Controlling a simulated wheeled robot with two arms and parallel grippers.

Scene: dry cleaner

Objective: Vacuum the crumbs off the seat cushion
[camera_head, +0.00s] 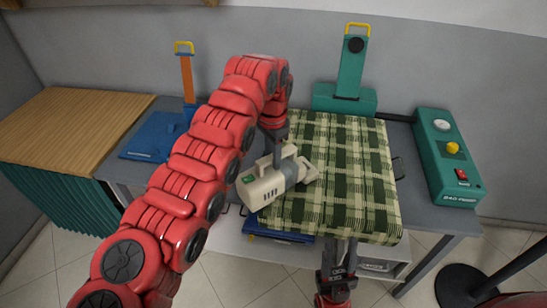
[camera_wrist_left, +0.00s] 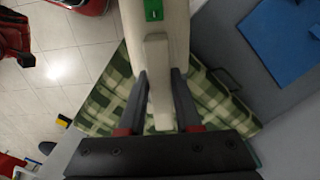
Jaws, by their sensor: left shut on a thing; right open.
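A green and cream plaid seat cushion (camera_head: 345,185) lies on the grey table, and part of it shows in the left wrist view (camera_wrist_left: 110,98). My left gripper (camera_head: 277,148) is shut on the handle of a beige and grey handheld vacuum (camera_head: 268,186). The vacuum is over the cushion's left edge, its nozzle pointing right over the fabric; I cannot tell whether it touches. In the left wrist view the handle (camera_wrist_left: 158,75) sits between the fingers of that gripper (camera_wrist_left: 160,95). My right gripper (camera_head: 338,262) is open and empty at the cushion's front edge. I cannot make out crumbs.
A green control box (camera_head: 448,155) with a yellow knob stands at the right. A green upright stand (camera_head: 345,97) is behind the cushion. A blue plate (camera_head: 152,137) with an orange-handled piece (camera_head: 187,75) is at the left, beside a wooden-topped cabinet (camera_head: 65,125). A black post base (camera_head: 465,287) stands on the floor.

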